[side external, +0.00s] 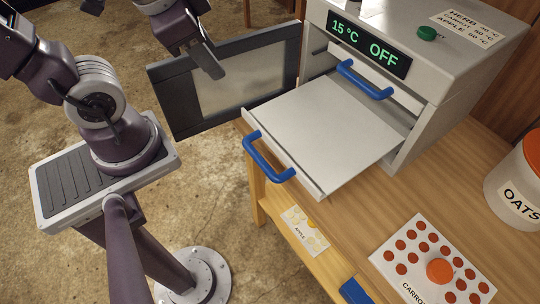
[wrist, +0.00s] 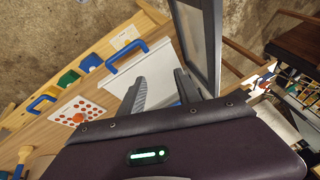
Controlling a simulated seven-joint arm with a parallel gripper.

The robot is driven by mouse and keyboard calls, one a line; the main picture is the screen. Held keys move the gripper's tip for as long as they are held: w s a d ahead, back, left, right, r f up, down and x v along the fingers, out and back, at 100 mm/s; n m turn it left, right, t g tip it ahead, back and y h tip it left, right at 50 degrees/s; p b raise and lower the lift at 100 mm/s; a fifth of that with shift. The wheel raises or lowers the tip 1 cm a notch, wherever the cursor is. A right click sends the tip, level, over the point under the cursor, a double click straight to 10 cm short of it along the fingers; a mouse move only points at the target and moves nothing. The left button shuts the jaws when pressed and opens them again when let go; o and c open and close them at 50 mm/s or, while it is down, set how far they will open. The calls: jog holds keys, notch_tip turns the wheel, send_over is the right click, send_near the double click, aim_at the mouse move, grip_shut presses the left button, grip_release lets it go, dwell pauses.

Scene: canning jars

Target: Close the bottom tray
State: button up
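The bottom tray (side external: 330,125) is a flat, pale, empty sheet pulled far out of the white dehydrator (side external: 440,75). Its blue handle (side external: 268,160) is at the front edge. The tray (wrist: 150,72) and its blue handle (wrist: 127,53) also show in the wrist view, beyond my fingers. Another blue handle (side external: 365,80) sits above it, close to the dehydrator's front. My gripper (side external: 210,65) is above the open door, to the left of the tray and apart from the handle. In the wrist view its fingers (wrist: 160,88) are apart with nothing held between them.
The dark-framed door (side external: 225,85) stands open between my gripper and the dehydrator's opening. The display reads 15 °C and OFF. A carrot tray (side external: 405,245) with orange slices and an oats jar (side external: 518,188) are on the wooden counter (side external: 350,210). An apple-labelled card (side external: 305,230) lies below.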

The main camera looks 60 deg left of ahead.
jog(key=w+d+f+m+g, duration=0.15)
jog(key=w+f+m, duration=0.25)
jog(key=f+m, duration=0.4)
jog(key=m+g+h, duration=0.1)
jog(key=m+h, duration=0.1)
jog(key=m, duration=0.5)
send_over(262, 161)
jog(key=s, duration=0.2)
jog(key=s+x, duration=0.2)
jog(key=x, duration=0.6)
jog(key=shift+n, duration=0.3)
jog(key=shift+w+x, duration=0.2)
jog(key=shift+x, duration=2.8)
jog(key=shift+w+a+f, duration=0.25)
jog(key=shift+w+f, duration=0.05)
jog(key=shift+f, duration=0.2)
jog(key=shift+c, duration=0.4)
grip_shut()
